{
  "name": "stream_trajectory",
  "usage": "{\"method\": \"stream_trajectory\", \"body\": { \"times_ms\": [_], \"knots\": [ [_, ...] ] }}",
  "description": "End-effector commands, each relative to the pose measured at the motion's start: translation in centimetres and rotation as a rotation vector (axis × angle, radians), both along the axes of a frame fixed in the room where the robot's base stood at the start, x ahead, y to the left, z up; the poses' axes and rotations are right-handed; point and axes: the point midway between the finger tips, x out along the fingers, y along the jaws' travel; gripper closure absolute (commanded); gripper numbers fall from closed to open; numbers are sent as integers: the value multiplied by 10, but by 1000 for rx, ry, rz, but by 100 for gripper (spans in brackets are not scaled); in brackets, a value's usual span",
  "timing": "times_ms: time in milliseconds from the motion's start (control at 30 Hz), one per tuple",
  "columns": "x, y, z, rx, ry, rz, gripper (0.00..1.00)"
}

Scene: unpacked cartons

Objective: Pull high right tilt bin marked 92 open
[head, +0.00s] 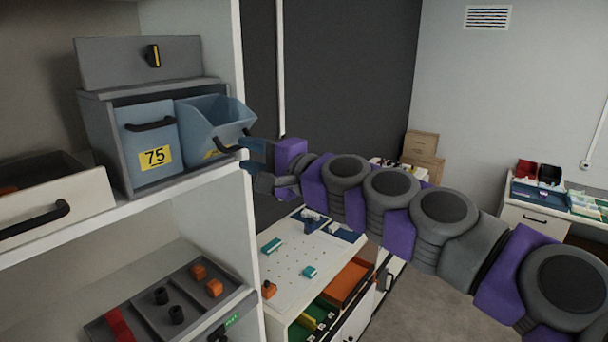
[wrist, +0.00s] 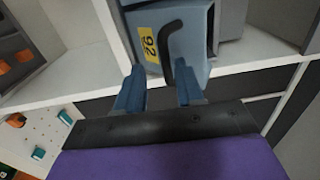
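The right tilt bin (head: 205,118) is blue-grey and tips forward out of its grey housing, its top open. In the wrist view the bin (wrist: 200,35) shows its yellow 92 label (wrist: 149,44) and black handle (wrist: 170,45). In the head view the label is mostly hidden. My gripper (head: 248,157) is just right of the bin's front, near the handle. In the wrist view my gripper (wrist: 158,78) has its two blue fingers apart. The handle's lower end lies close to the right finger; I cannot tell whether they touch.
The left bin (head: 149,138), marked 75, stands upright in the same housing (head: 104,150). A grey flap with a latch (head: 152,56) is above. A white drawer (head: 60,205) juts out at left. A tray (head: 168,300) sits on the lower shelf. A white workbench (head: 300,258) stands below my arm.

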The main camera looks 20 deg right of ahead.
Motion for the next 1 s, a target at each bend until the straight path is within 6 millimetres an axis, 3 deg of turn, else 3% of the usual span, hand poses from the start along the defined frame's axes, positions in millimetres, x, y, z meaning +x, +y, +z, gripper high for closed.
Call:
{"method": "stream_trajectory", "body": {
  "times_ms": [700, 1000],
  "knots": [
    [-85, -60, -7, -1, 2, -1, 63],
    [-111, -78, -9, -2, 5, 1, 63]
  ]
}}
